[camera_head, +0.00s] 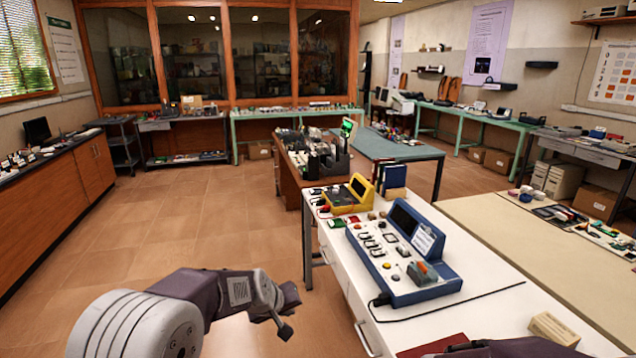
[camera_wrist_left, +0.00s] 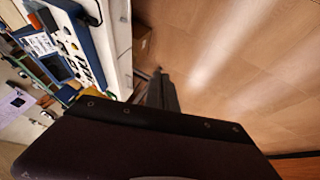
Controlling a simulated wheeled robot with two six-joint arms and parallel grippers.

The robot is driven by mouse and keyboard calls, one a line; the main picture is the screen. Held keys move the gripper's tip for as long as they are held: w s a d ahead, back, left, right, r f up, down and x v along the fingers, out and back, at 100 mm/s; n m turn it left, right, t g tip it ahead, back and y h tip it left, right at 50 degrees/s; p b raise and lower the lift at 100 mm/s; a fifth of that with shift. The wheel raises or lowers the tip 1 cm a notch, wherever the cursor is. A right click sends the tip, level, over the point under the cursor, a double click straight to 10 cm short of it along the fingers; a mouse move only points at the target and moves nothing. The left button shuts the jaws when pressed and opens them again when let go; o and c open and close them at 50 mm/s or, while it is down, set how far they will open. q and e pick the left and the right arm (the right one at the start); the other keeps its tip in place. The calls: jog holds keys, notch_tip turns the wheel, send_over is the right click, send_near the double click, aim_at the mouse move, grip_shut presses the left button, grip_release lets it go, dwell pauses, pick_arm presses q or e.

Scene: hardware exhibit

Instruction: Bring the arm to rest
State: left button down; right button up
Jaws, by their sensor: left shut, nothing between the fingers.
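My left arm (camera_head: 150,320) comes in at the bottom left of the head view, bent, with its wrist over the tiled floor. My left gripper (camera_head: 284,322) is shut and empty, just left of the white table's front edge and apart from it. In the left wrist view the dark gripper (camera_wrist_left: 160,88) shows narrow against the floor. Part of my right arm (camera_head: 510,348) shows at the bottom right over the white table; its gripper is out of view.
The white table (camera_head: 480,310) holds a blue control console (camera_head: 405,255), a yellow device (camera_head: 349,196), a black cable and a small wooden block (camera_head: 554,329). A beige table (camera_head: 500,222) stands to the right. The floor (camera_head: 200,235) at the left is clear up to the wooden counter (camera_head: 50,210).

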pick_arm(q)
jog(key=s+a+r+g+y+p, duration=0.1)
jog(key=s+a, duration=0.3)
jog(key=s, duration=0.3)
jog(key=s+a+g+p, duration=0.1)
jog(key=s+a, duration=0.4)
jog(key=s, duration=0.2)
jog(key=s+a+f+m+g+y, duration=0.1)
jog(key=s+f+m+g, duration=0.2)
jog(key=s, duration=0.9)
notch_tip(320, 180, down, 2)
jog(key=shift+a+m+g, duration=0.3)
pick_arm(e)
notch_tip(320, 180, up, 3)
jog(key=shift+s+r, duration=0.1)
jog(key=shift+r, duration=0.05)
pick_arm(q)
jog(key=shift+s, duration=0.1)
